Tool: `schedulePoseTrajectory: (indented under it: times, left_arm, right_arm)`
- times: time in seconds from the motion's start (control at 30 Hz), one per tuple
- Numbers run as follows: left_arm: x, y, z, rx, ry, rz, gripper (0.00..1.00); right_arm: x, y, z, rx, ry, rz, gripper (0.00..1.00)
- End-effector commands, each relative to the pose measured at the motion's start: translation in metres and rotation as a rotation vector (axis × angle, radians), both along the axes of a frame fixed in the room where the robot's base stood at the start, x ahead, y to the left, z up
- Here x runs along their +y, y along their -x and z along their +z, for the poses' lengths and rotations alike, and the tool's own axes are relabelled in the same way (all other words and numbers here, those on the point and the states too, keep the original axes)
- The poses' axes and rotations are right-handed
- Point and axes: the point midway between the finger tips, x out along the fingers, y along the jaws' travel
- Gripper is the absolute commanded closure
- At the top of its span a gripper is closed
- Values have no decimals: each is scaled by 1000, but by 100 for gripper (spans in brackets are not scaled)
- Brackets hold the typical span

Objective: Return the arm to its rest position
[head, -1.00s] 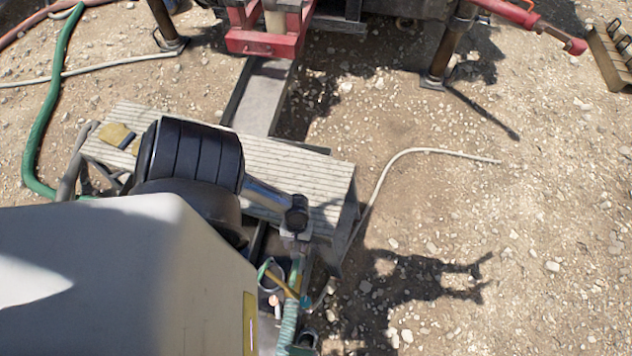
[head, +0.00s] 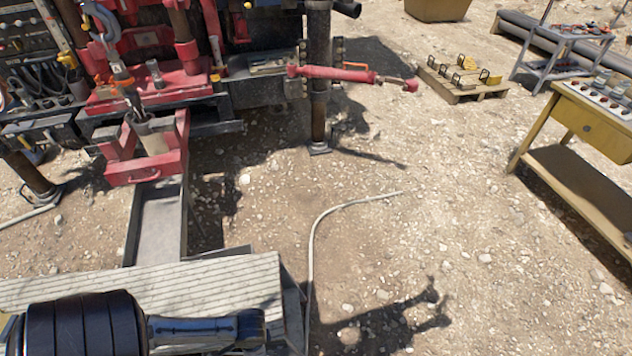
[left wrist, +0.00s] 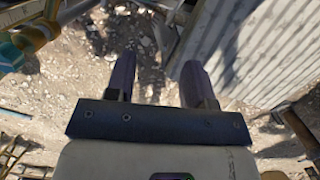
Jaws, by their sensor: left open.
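My left gripper (left wrist: 156,72) shows in the left wrist view. Its two dark fingers are apart, with only stony ground visible between them, so it is open and empty. The grey ribbed surface (left wrist: 255,50) lies to the right of the fingers, and I see no contact with it. In the head view my left arm comes in at the bottom left, in front of the grey slatted bench top (head: 225,283); its gripper is not visible there. My right gripper is in neither current view.
A red-framed machine (head: 150,85) stands at the back left, with a metal trough (head: 157,222) running from it toward the bench. A pale hose (head: 315,240) lies on the ground. A yellow table (head: 590,125) and a pallet (head: 460,85) stand at the right. Middle ground is open.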

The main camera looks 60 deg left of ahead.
Motion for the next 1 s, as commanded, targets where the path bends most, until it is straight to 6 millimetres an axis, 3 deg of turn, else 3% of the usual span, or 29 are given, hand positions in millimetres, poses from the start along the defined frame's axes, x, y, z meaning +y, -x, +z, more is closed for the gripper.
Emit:
schedulePoseTrajectory:
  times: [0.03, 0.13, 0.33, 0.47, 0.6, 1.0]
  left_arm:
    - [-14, -15, 23, -65, -13, -90, 51]
    - [-31, -37, 62, -172, -58, -170, 51]
    - [-59, -66, 132, -384, -76, -84, 51]
    - [-78, -72, 157, -459, -20, -4, 51]
    - [-98, -71, 158, -455, 43, 75, 51]
    - [-96, -70, 250, -454, 37, 67, 51]
  right_arm:
    - [1, 0, 0, 0, -1, -1, 57]
    - [1, 0, 0, 0, -4, -2, 57]
    - [1, 0, 0, 0, -5, -4, 57]
    - [2, 0, 0, -1, -8, -6, 57]
    - [3, 0, 0, -1, -10, -6, 57]
    - [2, -1, 94, -2, -9, -6, 57]
